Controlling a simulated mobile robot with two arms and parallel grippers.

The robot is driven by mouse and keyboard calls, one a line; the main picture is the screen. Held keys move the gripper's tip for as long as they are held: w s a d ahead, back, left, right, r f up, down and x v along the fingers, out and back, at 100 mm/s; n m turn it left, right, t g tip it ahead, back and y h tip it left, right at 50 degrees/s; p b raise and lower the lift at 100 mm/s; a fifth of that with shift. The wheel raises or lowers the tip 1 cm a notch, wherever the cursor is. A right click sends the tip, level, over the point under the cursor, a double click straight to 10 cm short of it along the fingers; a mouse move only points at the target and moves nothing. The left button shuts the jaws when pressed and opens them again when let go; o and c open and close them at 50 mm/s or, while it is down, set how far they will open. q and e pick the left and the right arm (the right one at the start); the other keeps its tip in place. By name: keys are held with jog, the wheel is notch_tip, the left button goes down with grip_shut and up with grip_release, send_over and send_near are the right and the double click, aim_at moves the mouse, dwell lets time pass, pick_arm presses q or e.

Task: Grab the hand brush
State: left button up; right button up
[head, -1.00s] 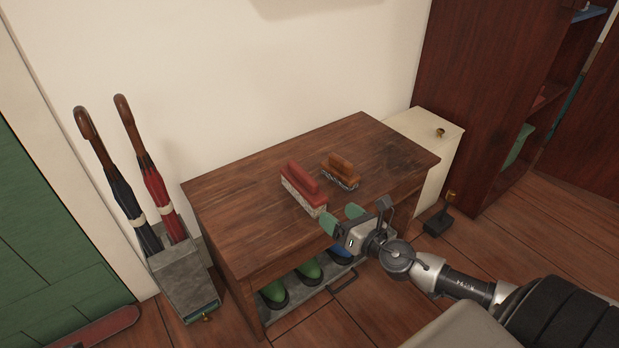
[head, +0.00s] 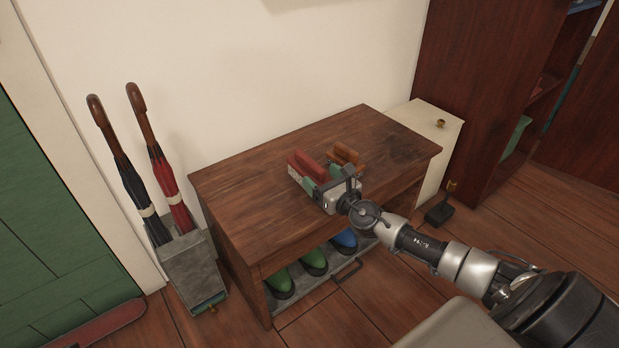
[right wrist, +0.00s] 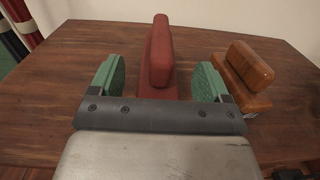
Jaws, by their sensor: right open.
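Two brushes lie on top of the wooden cabinet. The red hand brush (head: 306,162) has a raised red grip and pale bristles, and it is partly hidden by my right gripper. An orange-brown brush (head: 345,155) lies just to its right. My right gripper (head: 318,180) is open over the cabinet top at the near end of the red brush. In the right wrist view the red brush (right wrist: 161,58) stands between the two green fingers of the gripper (right wrist: 158,80), with gaps on both sides. The orange-brown brush (right wrist: 245,72) is outside the right finger. My left gripper is not in view.
The wooden cabinet (head: 245,190) has a clear top left of the brushes. Green and blue shoes (head: 313,262) sit on its lower shelf. A grey stand (head: 190,268) with two umbrellas is at left, and a cream cabinet (head: 425,140) at right.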

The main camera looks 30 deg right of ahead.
jog(key=shift+w, duration=0.5)
jog(key=c, duration=0.9)
jog(key=shift+r, duration=0.1)
jog(key=shift+c, duration=0.9)
jog(key=shift+r, duration=0.1)
